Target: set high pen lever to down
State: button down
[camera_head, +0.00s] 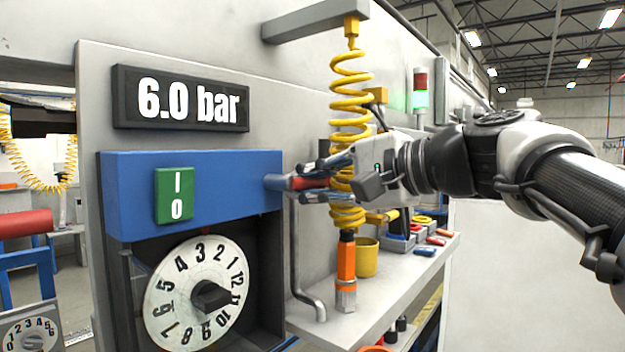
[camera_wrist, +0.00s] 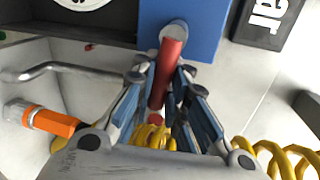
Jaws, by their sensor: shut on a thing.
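In the wrist view the red lever (camera_wrist: 168,68) runs from a grey round pivot on the blue box (camera_wrist: 185,15) down between my fingers. My gripper (camera_head: 308,180) is shut around the lever, with its blue-padded fingers on either side. It also shows in the wrist view (camera_wrist: 166,80). The lever's outer end is partly hidden by my gripper.
A yellow coiled hose (camera_head: 350,95) with an orange connector (camera_head: 346,260) hangs close behind my gripper. A bent grey pipe (camera_head: 296,250) runs below. A shelf (camera_head: 375,305) holds a yellow cup (camera_head: 366,257). A numbered dial (camera_head: 180,300) and green switch (camera_head: 174,195) are left.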

jog(key=m, duration=0.1)
jog(key=f+m+p, duration=0.1)
jog(key=shift+s+a+m+g, duration=0.1)
jog(key=shift+m+g, duration=0.2)
jog(key=shift+g, duration=0.1)
jog(key=shift+s+a+f+m+y+p, duration=0.15)
jog(key=shift+f+m+y+p, duration=0.2)
jog(key=shift+m, duration=0.4)
jog(key=shift+s+a+f+m+y+p, duration=0.15)
jog(key=shift+f+m+y+p, duration=0.15)
jog(key=shift+m, duration=0.45)
jog(key=shift+f, duration=0.15)
jog(key=c, duration=2.1)
grip_release()
jog(key=shift+o, duration=1.4)
jog(key=shift+s+d, duration=0.2)
jog(key=shift+d, duration=0.1)
jog(key=shift+o, duration=1.2)
jog(key=shift+w+a, duration=0.15)
jog(key=shift+a, duration=0.05)
